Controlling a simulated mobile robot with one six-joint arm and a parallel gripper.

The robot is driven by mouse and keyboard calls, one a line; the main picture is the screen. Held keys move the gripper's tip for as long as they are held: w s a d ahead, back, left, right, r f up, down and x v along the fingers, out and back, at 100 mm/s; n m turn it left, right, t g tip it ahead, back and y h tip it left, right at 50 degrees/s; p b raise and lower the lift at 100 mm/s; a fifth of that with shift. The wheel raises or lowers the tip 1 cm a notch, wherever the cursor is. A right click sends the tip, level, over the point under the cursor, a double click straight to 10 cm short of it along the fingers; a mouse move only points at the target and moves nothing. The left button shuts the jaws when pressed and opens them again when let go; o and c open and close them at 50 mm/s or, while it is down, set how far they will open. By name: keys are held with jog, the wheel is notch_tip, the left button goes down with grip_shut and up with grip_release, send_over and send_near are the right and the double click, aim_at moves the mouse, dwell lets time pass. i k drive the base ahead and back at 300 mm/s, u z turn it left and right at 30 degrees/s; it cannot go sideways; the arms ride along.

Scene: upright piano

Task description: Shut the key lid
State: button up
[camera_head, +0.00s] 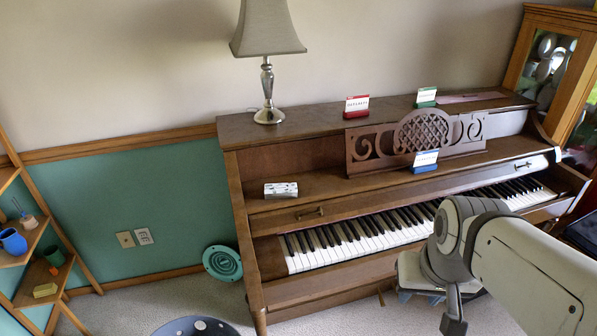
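The brown upright piano (270,160) stands against the wall, with its white and black keys (360,232) exposed. The key lid (410,190) is open: it is a long wooden board above and behind the keys, with a small handle (311,213) near its left end and another (523,165) near its right end. My arm comes in from the lower right, in front of the keyboard, and hides part of the right-hand keys. A dark part at its end, which seems to be my gripper (454,318), hangs low in front of the piano, apart from the lid. Its fingers cannot be made out.
A lamp (268,60) and small red (357,106) and green (426,97) card stands are on the piano top. A blue card stand (424,161) is by the carved music rest (415,140). A small patterned box (281,190) sits on the left ledge. Carpet lies in front.

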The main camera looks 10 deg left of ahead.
aim_at(279, 220)
jog(key=u, duration=0.25)
jog(key=i, duration=1)
